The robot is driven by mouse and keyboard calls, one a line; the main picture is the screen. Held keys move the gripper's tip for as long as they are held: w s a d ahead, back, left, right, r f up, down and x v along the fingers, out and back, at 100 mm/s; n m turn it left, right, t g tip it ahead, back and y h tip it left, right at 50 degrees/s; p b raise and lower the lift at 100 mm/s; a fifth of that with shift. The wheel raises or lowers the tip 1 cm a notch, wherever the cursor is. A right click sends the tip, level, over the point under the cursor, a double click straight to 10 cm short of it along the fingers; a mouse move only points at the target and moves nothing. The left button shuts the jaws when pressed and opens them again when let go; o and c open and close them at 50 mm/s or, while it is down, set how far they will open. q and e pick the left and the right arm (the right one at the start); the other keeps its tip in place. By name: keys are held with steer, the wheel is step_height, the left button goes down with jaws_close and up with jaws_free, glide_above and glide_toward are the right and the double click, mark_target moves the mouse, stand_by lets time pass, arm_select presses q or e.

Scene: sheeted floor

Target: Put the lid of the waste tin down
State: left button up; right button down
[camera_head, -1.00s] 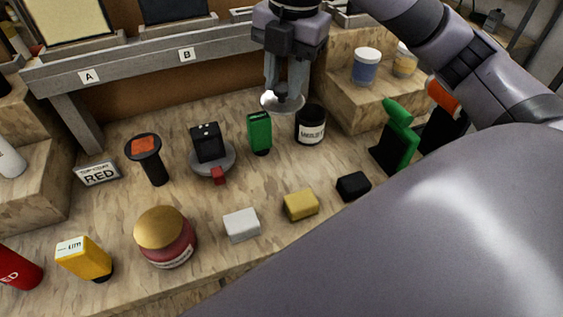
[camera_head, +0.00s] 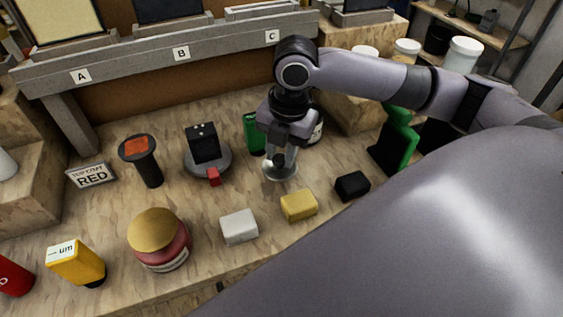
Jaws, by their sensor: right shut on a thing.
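The lid (camera_head: 281,174) is a round silvery disc with a dark knob. My right gripper (camera_head: 281,158) is shut on the knob and holds the lid level, low over the sheeted surface behind the yellow block. I cannot tell whether the lid touches the sheet. The waste tin (camera_head: 318,130) is a dark tin with a white label, behind and right of the gripper. My right gripper and wrist hide most of it. My left gripper is not in view.
Near the lid are a yellow block (camera_head: 299,205), a black block (camera_head: 352,186), a white block (camera_head: 239,227), a green bottle (camera_head: 252,133) and a grey round stand with a black block (camera_head: 203,143). A red jar with a gold lid (camera_head: 157,236) stands at front left.

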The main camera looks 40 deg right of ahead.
mark_target(282, 158)
step_height(282, 158, down, 4)
steer(key=shift+r, duration=0.2)
steer(key=c, duration=0.8)
jaws_free()
steer(key=r, duration=0.8)
steer(key=s+r, duration=0.1)
steer(key=r, duration=0.3)
steer(key=shift+s+d+p, duration=0.1)
steer(key=shift+d+p, duration=0.25)
steer(key=shift+d, duration=0.05)
